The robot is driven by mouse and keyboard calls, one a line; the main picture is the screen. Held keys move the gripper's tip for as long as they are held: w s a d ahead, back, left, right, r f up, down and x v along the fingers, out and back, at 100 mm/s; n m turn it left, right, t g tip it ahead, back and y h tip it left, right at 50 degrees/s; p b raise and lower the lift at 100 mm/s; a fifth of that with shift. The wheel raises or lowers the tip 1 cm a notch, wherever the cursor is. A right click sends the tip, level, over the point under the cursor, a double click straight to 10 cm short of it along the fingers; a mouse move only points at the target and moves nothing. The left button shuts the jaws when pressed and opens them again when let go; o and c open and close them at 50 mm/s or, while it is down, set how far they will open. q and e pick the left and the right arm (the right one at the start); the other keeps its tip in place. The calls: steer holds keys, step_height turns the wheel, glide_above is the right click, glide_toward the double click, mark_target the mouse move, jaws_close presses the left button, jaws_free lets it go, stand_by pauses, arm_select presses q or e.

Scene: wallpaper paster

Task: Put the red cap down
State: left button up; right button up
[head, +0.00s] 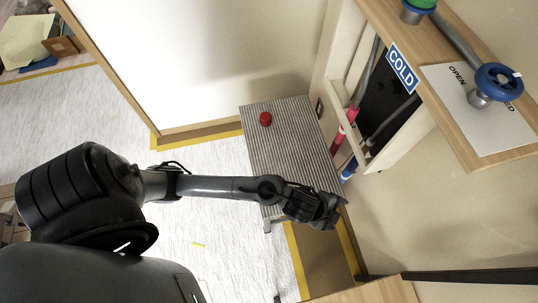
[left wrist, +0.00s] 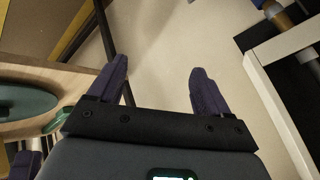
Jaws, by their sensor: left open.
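The red cap (head: 265,119) rests on the grey striped surface (head: 285,150) of a small table, near its far end. My left gripper (head: 340,203) is beyond the right side of that table in the head view, well apart from the cap. In the left wrist view the left gripper (left wrist: 160,88) has its two dark purple fingers spread wide, with nothing between them. The cap is not seen in the left wrist view.
A wooden panel (head: 440,60) at the upper right carries a COLD sign (head: 402,68) and a blue valve wheel (head: 499,82). Red and blue pipe fittings (head: 340,135) sit in a recess beside the table. A black bar (head: 470,276) crosses the lower right. Most of the striped surface is bare.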

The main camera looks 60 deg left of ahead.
arm_select(q)
steer(key=s+a+r+n+g+y, duration=0.2)
steer(key=s+a+n+g+y, duration=0.1)
steer(key=s+a+n, duration=0.9)
steer(key=s+a, duration=0.2)
steer(key=s, duration=0.1)
steer(key=shift+r, duration=0.35)
steer(key=shift+a+r, duration=0.1)
step_height(320, 180, up, 48)
steer(key=p, duration=4.8)
steer(key=shift+r+p, duration=0.25)
steer(key=shift+p, duration=0.1)
steer(key=shift+f, duration=0.1)
